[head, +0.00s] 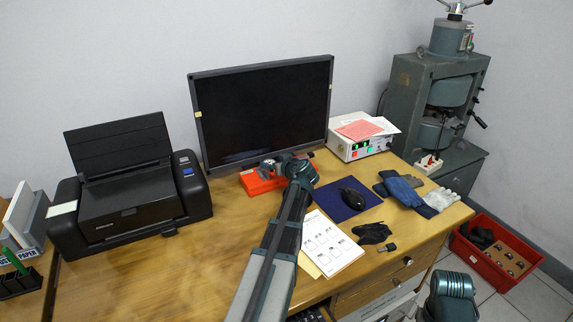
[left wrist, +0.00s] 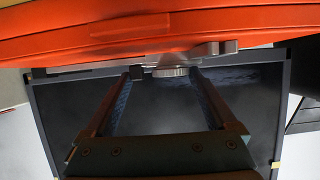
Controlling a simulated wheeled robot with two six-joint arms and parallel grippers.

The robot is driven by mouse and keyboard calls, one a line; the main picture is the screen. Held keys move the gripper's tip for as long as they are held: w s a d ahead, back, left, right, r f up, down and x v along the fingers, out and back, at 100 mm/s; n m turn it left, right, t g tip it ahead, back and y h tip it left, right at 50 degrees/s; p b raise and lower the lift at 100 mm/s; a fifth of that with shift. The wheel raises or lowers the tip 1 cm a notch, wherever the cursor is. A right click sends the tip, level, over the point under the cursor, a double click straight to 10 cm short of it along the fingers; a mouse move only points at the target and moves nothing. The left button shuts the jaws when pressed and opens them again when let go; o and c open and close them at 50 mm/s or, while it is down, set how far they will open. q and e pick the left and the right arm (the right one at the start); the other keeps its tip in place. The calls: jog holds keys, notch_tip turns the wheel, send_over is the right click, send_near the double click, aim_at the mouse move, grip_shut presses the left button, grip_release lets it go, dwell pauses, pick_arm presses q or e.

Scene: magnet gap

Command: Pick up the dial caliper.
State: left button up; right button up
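The dial caliper (left wrist: 172,71) shows grey in the left wrist view, with its round dial and a flat metal part along the lower edge of an orange case (left wrist: 150,30). In the head view the orange case (head: 258,183) lies on the desk in front of the monitor, and the caliper is too small there to tell from the gripper. My left gripper (left wrist: 163,74) is open, its two fingers apart with the tips at the caliper, the dial between them. Whether they touch it I cannot tell. My right gripper is out of view.
A black monitor (head: 265,110) stands close behind the case. A printer (head: 130,205) is to the left and a white instrument box (head: 358,145) to the right. A blue mat (head: 330,196) with a mouse, papers (head: 330,245) and gloves (head: 405,190) lie to the right.

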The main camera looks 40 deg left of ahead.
pick_arm(q)
jog(key=c, duration=0.6)
jog(key=shift+r, duration=0.1)
jog(key=shift+r+p, duration=0.5)
jog(key=shift+p, duration=0.1)
notch_tip(320, 180, up, 3)
jog(key=p, duration=0.3)
jog(key=s+d, duration=0.1)
jog(key=s, duration=1.5)
jog(key=shift+r+p, duration=0.4)
jog(key=shift+p, duration=0.05)
jog(key=shift+r, duration=0.1)
